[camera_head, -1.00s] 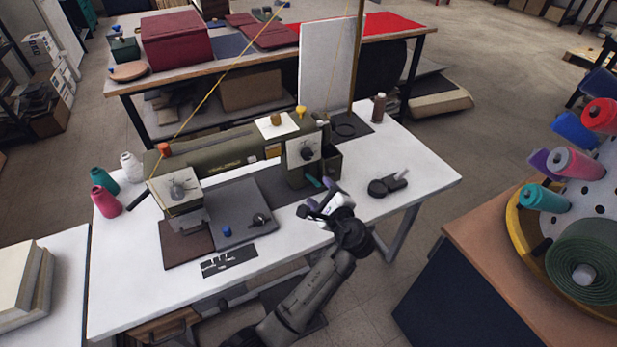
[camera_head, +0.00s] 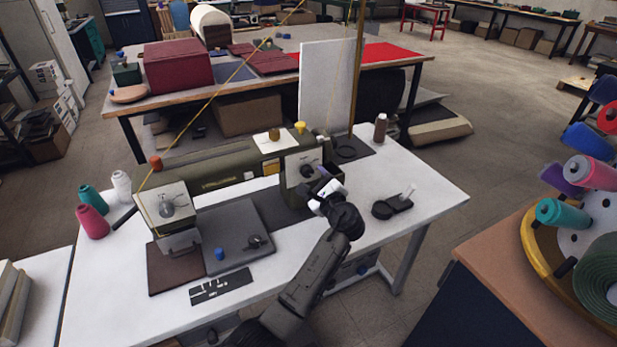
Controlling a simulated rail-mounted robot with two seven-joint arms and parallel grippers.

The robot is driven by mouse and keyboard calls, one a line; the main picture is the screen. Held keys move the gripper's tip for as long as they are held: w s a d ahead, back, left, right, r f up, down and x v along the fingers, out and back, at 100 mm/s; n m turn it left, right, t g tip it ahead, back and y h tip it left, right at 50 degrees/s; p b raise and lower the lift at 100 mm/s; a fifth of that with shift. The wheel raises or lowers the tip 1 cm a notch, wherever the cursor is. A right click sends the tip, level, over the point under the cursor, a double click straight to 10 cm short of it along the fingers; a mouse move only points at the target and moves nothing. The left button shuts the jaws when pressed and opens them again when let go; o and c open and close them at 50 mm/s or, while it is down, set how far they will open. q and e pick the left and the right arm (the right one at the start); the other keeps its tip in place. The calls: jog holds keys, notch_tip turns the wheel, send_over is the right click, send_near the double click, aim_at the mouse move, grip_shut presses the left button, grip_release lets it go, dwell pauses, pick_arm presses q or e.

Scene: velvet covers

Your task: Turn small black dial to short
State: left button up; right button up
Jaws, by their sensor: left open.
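An olive sewing machine (camera_head: 215,178) stands on the white table (camera_head: 425,190). A small black dial (camera_head: 307,170) sits on a pale plate on the front of the machine's right-hand pillar. Any markings around it are too small to read. My left gripper (camera_head: 319,186) is open, just in front of the pillar and slightly below and right of the dial. It partly covers the pillar's lower front. I cannot tell whether a fingertip touches the dial. My right gripper is not in view.
Thread cones, one pink (camera_head: 91,222), stand at the table's left end. A black tool (camera_head: 391,206) lies to the right of the gripper. A brown spool (camera_head: 380,128) stands behind. A round thread rack (camera_head: 535,247) is at far right.

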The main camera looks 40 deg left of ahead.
aim_at(309, 174)
pick_arm(q)
jog(key=shift+b+x, duration=0.35)
jog(key=shift+x, duration=1.45)
jog(key=shift+c, duration=0.2)
jog(key=c, duration=0.9)
